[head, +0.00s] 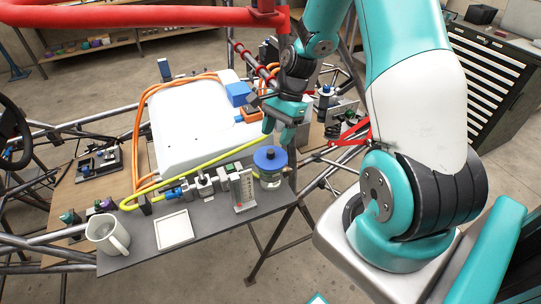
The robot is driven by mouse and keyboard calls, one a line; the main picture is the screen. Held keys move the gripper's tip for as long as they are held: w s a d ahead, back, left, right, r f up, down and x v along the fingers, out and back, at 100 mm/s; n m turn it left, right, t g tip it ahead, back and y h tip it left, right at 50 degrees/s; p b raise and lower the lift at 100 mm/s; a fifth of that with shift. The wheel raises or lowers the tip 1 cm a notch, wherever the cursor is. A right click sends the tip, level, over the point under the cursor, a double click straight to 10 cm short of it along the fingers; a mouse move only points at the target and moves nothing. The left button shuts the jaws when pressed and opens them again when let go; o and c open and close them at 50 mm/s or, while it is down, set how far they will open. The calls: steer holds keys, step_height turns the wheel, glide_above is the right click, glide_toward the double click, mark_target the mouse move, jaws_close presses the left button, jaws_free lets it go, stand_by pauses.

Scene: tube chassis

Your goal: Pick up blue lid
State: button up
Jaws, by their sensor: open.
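The blue lid (270,158) is a round disc lying flat on top of a clear jar (271,178). The jar stands at the right end of the dark grey shelf board. My gripper (267,127) is teal and hangs a little above and behind the lid, with its fingers pointing down to the left. It is open and holds nothing that I can see. The fingertips look apart from the lid, though the exact gap is hard to judge from this view.
A white mug (107,235), a white square tray (175,229) and a small upright rack (243,190) share the board (140,257). A yellow hose (190,164) runs close to my gripper. A white battery-like case (190,125) with orange cables stands behind. Metal tubes surround everything.

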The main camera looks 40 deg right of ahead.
mark_target(271, 151)
steer(key=shift+p+x, duration=1)
steer(key=shift+x, duration=1.35)
steer(key=shift+r, duration=0.1)
jaws_close()
